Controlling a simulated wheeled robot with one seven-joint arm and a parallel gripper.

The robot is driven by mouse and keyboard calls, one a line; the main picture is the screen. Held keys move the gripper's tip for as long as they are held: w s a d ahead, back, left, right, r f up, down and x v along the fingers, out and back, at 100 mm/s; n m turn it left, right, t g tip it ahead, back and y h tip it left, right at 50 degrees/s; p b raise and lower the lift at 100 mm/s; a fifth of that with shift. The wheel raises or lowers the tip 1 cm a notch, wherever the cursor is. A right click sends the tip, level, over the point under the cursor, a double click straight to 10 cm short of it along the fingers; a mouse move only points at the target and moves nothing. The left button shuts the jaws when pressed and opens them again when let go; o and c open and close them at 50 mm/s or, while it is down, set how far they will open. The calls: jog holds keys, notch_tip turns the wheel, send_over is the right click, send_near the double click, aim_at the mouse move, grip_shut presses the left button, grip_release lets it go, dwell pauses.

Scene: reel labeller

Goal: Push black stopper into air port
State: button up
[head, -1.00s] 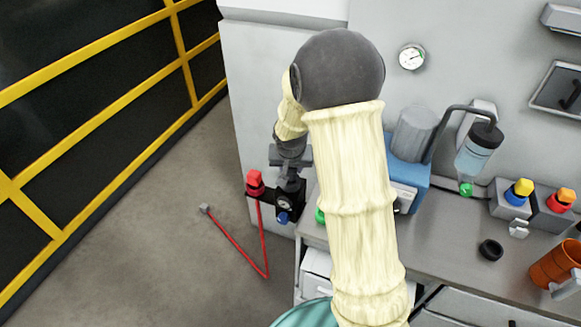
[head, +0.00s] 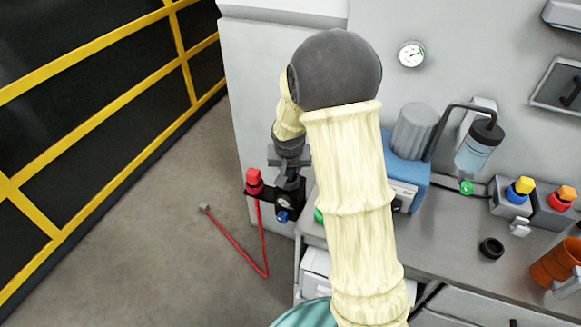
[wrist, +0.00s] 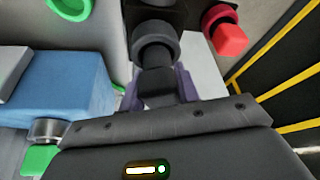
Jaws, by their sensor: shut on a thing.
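My gripper (wrist: 158,92) is shut on the black stopper (wrist: 157,88), which sits between its purple-grey fingers in the wrist view. The stopper points at a dark round collar (wrist: 155,38) on a black block, which I take to be the air port. The stopper's far end meets or overlaps the collar; I cannot tell how deep it is. In the head view my gripper (head: 288,178) is at the black block (head: 291,193) on the left end of the bench. The stopper cannot be made out there.
A red knob (head: 254,181) and a blue knob (head: 282,216) are on the block, and a red cord (head: 263,240) hangs to the floor. A blue machine (head: 408,175) stands to the right. A black ring (head: 491,248) lies on the bench. Floor at left is open.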

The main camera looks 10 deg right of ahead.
dwell(0.5)
jog(key=shift+f+b, duration=0.25)
jog(key=shift+b, duration=0.1)
jog(key=shift+r, duration=0.1)
jog(key=shift+s+r, duration=0.15)
jog(key=shift+r, duration=0.15)
jog(key=shift+f, duration=0.35)
dwell(1.7)
